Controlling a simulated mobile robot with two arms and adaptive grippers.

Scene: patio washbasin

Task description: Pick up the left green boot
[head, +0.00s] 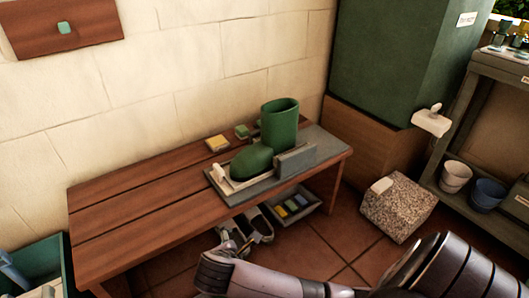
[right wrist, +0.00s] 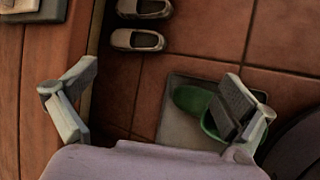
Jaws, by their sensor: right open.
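One green boot (head: 280,128) stands upright on a pale tray (head: 234,190) at the right end of the wooden bench, its toe pointing left. Another green boot (right wrist: 190,99) shows in the right wrist view on a grey tray (right wrist: 178,128) on the floor, partly hidden by my right-hand finger. I cannot tell which boot counts as the left one. My right gripper (right wrist: 160,78) is open and empty, above the floor beside the bench edge, with the floor boot below its right-hand finger. My left gripper is not in view.
The bench (head: 120,215) is clear on its left. A grey block (head: 295,161) stands against the bench boot. Pale shoes (right wrist: 137,40) and a tray of coloured items (head: 291,207) lie on the floor. A speckled block (head: 400,207) and shelf with pots (head: 455,176) are right.

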